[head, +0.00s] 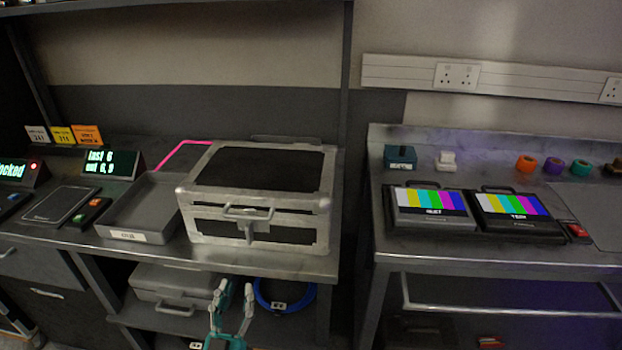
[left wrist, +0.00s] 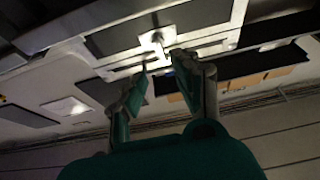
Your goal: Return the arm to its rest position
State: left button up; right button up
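My left gripper (head: 234,296), teal and grey, is at the lower middle of the head view, in front of the bench and below the silver case (head: 213,225). Its two fingers stand apart with nothing between them. In the left wrist view my left gripper (left wrist: 160,66) also shows open and empty, its fingertips pointing toward the silver case's latch (left wrist: 157,42). In the head view a clear drop separates the gripper from the closed case's front. I cannot tell the exact distance. My right gripper is in neither view.
A grey tray (head: 146,208) sits left of the case on the left bench. A lower shelf holds a grey case (head: 170,285) and a blue cable coil (head: 284,306). The right bench (head: 440,252) carries two colour-bar monitors (head: 430,210). A gap separates the benches.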

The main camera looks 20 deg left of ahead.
pick_arm(q)
jog(key=shift+f, duration=0.1)
jog(key=s+d+f+m+g+h, duration=0.1)
jog(key=s+d+f+g+h, duration=0.15)
jog(key=f, duration=0.85)
jog(key=s+d+f+m+g+h, duration=0.1)
jog(key=d+f+g, duration=0.25)
jog(key=f, duration=0.75)
jog(key=s+d+f+m+g+h, duration=0.15)
jog(key=f+g, duration=0.25)
jog(key=f, duration=0.7)
jog(key=s+d+f+g+h, duration=0.15)
jog(key=s+f+g, duration=0.35)
jog(key=s+f, duration=0.85)
jog(key=s+a+f+m+g, duration=0.1)
jog(key=s+f+g, duration=0.2)
jog(key=s, duration=0.4)
jog(key=s+a+f+m+g+y, duration=0.1)
jog(key=s+a+f+g, duration=0.1)
jog(key=s, duration=0.6)
jog(key=shift+f+g, duration=0.4)
jog(key=shift+f, duration=0.4)
